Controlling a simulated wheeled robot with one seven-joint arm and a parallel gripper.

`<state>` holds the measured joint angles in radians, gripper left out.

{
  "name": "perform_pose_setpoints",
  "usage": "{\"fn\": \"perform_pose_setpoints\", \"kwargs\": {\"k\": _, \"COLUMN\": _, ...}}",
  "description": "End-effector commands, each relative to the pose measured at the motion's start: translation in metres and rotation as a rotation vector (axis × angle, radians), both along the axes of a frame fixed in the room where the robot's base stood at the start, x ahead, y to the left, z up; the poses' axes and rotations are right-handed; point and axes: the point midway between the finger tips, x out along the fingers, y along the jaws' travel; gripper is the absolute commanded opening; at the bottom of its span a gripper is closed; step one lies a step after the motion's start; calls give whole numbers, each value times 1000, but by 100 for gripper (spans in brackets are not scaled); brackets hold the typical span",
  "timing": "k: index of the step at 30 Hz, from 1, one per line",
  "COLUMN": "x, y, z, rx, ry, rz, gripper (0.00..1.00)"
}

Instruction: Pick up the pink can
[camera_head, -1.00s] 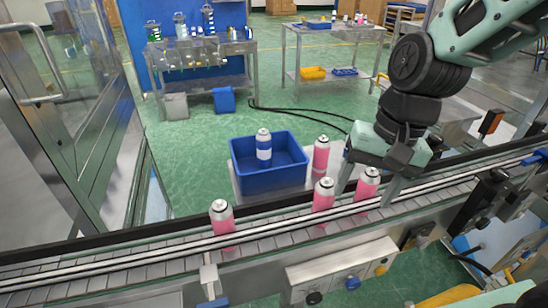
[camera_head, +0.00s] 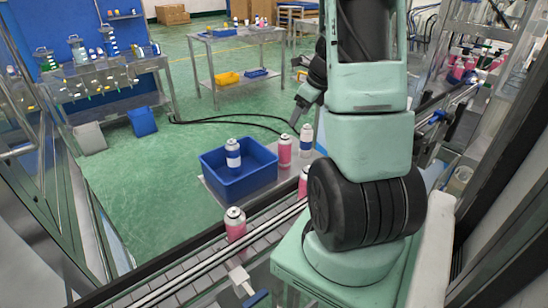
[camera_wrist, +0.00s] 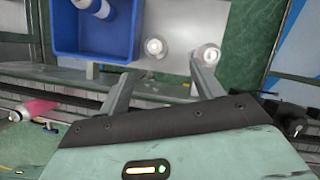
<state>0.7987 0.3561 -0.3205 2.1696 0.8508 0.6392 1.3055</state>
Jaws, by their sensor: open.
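A pink can (camera_head: 285,151) stands upright on the pale platform, right of the blue bin. A second pink can (camera_head: 235,224) stands on the conveyor at the lower left, and a third (camera_head: 303,184) is partly hidden by my arm. My gripper (camera_wrist: 163,68) is open and empty in the wrist view. Two upright cans show from above beyond its fingertips: one (camera_wrist: 155,47) between the finger lines, the other (camera_wrist: 207,54) near the right fingertip. Their colours are hard to tell there. A pink can (camera_wrist: 38,107) also shows at the left.
The blue bin (camera_head: 212,181) holds a blue-and-white can (camera_head: 233,155). Another blue-and-white can (camera_head: 306,138) stands close right of the pink can on the platform. The conveyor (camera_head: 190,268) runs in front.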

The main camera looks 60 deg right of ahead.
Motion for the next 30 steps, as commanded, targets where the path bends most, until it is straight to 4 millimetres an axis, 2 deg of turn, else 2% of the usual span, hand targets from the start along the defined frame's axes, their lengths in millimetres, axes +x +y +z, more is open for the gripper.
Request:
{"fn": "perform_pose_setpoints", "kwargs": {"k": 3, "x": 9, "y": 2, "z": -26, "rx": 5, "ry": 3, "rz": 1, "gripper": 66}}
{"fn": "perform_pose_setpoints", "kwargs": {"k": 10, "x": 27, "y": 3, "z": -67, "rx": 4, "ry": 3, "rz": 4, "gripper": 66}}
{"fn": "perform_pose_setpoints", "kwargs": {"k": 20, "x": 37, "y": 6, "z": -92, "rx": 3, "ry": 1, "rz": 5, "gripper": 66}}
{"fn": "perform_pose_setpoints", "kwargs": {"k": 27, "x": 48, "y": 11, "z": -125, "rx": 2, "ry": 1, "rz": 5, "gripper": 66}}
{"fn": "perform_pose_setpoints", "kwargs": {"k": 30, "x": 51, "y": 11, "z": -132, "rx": 1, "ry": 0, "rz": 6, "gripper": 66}}
